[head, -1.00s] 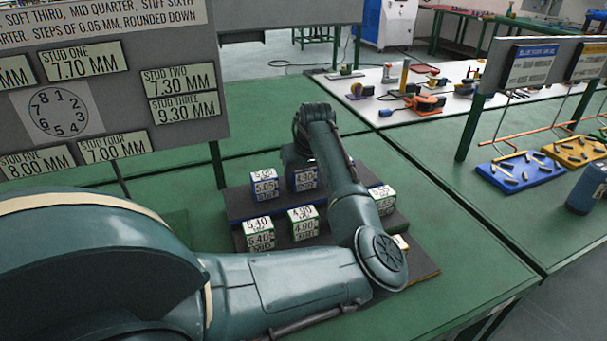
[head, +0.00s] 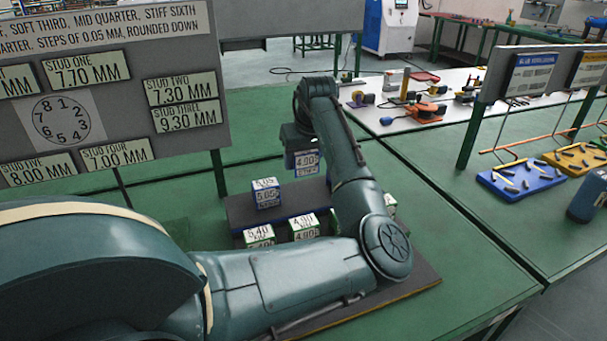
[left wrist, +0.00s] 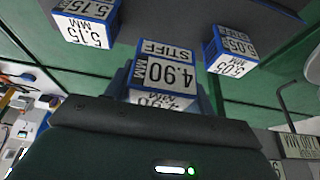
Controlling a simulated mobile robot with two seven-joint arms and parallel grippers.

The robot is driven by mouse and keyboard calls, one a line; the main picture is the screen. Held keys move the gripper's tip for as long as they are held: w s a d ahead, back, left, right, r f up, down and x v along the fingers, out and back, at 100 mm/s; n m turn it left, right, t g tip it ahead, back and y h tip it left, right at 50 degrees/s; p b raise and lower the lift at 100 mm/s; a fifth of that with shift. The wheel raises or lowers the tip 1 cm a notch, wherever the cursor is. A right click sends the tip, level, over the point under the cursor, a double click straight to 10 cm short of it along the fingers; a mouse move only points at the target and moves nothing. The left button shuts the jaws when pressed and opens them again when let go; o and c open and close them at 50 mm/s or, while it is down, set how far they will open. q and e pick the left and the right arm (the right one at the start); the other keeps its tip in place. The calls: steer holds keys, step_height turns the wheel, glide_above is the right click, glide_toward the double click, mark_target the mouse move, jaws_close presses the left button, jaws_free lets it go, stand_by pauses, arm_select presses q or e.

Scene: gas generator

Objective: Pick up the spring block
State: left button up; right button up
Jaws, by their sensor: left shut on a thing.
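A blue-edged spring block (head: 306,163) with a white label reading 4.90 hangs below my left gripper (head: 303,146), above the dark stepped rack (head: 235,205). In the left wrist view the block (left wrist: 165,75) shows "4.90 MM" and "STIFF", close against the gripper body (left wrist: 160,125), whose fingers are mostly hidden. My left gripper is shut on this block. A blue 5.05 block (head: 266,193) stands on the rack to its left. It also shows in the left wrist view (left wrist: 230,52), with a blue 5.15 block (left wrist: 86,22) on the other side. My right gripper is out of view.
Green-edged blocks, including a 5.40 one (head: 259,236), stand on the rack's front step. My left arm hides part of the rack. A grey sign board (head: 105,90) with stud sizes stands at left. Blue (head: 520,179) and yellow trays lie at right.

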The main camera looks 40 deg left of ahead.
arm_select(q)
step_height(320, 180, up, 21)
steer(key=p, duration=0.1)
steer(key=shift+r, duration=0.15)
